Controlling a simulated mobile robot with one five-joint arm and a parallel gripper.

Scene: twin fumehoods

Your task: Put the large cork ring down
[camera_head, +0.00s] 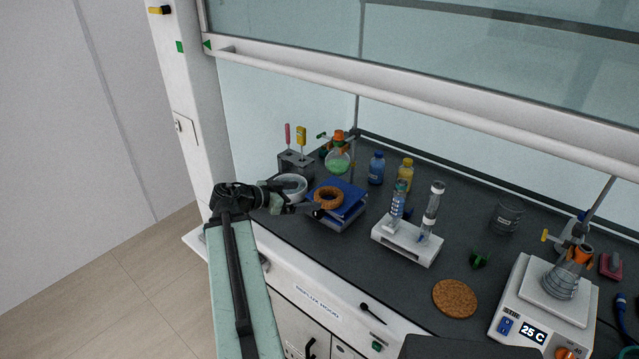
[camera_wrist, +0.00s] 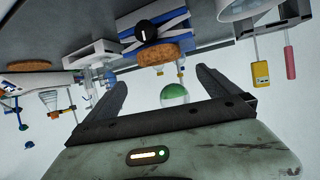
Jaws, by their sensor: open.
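The large cork ring (camera_head: 328,197), a thick brown ring, rests on a blue stack (camera_head: 347,205) near the left of the hood's dark worktop. In the wrist view the cork ring (camera_wrist: 157,55) shows beside the blue stack (camera_wrist: 165,27), beyond my fingertips. My gripper (camera_head: 312,208) is at the left of the stack, close to the ring. In the wrist view my gripper (camera_wrist: 161,78) has its two fingers spread wide with nothing held between them. Whether a fingertip touches the ring cannot be told.
A white bowl (camera_head: 290,186) stands close beside my gripper. Behind are a green-filled flask (camera_head: 338,162), a blue bottle (camera_head: 376,168) and a yellow bottle (camera_head: 405,172). A white vial rack (camera_head: 407,240), a flat cork disc (camera_head: 455,298) and a hotplate (camera_head: 542,310) lie right.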

